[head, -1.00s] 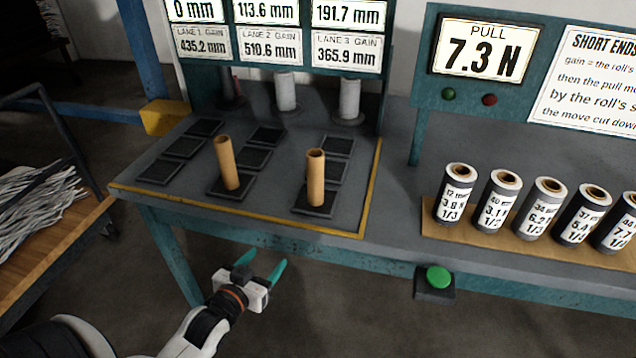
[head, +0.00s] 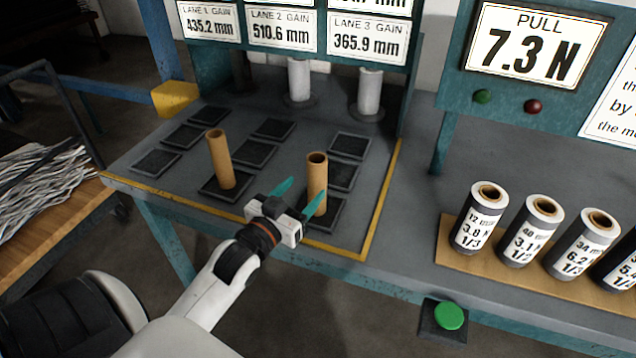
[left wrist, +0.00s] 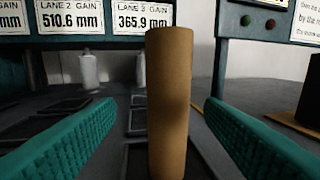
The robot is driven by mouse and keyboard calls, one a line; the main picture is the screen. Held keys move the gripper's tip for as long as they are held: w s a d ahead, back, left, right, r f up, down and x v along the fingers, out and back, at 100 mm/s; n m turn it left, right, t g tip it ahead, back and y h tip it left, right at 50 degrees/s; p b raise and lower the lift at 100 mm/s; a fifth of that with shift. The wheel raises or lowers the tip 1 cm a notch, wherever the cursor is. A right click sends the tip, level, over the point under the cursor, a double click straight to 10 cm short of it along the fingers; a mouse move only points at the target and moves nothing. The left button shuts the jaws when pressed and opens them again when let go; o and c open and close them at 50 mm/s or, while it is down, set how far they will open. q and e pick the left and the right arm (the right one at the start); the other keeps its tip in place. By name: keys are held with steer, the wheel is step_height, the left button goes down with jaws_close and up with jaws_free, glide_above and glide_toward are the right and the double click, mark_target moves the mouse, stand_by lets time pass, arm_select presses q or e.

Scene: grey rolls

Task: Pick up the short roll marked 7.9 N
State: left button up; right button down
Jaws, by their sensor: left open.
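No roll with a readable 7.9 N mark shows. Short grey-black rolls stand upright on a wooden board (head: 450,256) at the right: a 3.8 N roll (head: 478,222), a 3.1 N roll (head: 529,236), one reading 6.2 (head: 580,249) and a dark one (head: 618,262) cut by the edge. My left gripper (head: 303,195) is open and empty over the front of the bench. A brown cardboard tube (head: 317,170) stands upright just beyond its fingertips. In the left wrist view the tube (left wrist: 170,100) appears between the two green fingers, touching neither. My right gripper is out of view.
A second brown tube (head: 219,160) stands on a dark pad to the left. Several empty pads (head: 255,153) lie around. Two pale posts (head: 299,82) (head: 370,92) stand behind. A display (head: 535,45) reads PULL 7.3 N. A green button (head: 449,316) sits at the front edge.

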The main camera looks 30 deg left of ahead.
mark_target(322, 175)
arm_select(q)
steer(key=shift+w, duration=1.25)
steer(key=w, duration=0.4)
steer(key=shift+w+d, duration=0.25)
steer(key=shift+w, duration=0.1)
steer(key=shift+s, duration=0.1)
steer(key=c, duration=1.1)
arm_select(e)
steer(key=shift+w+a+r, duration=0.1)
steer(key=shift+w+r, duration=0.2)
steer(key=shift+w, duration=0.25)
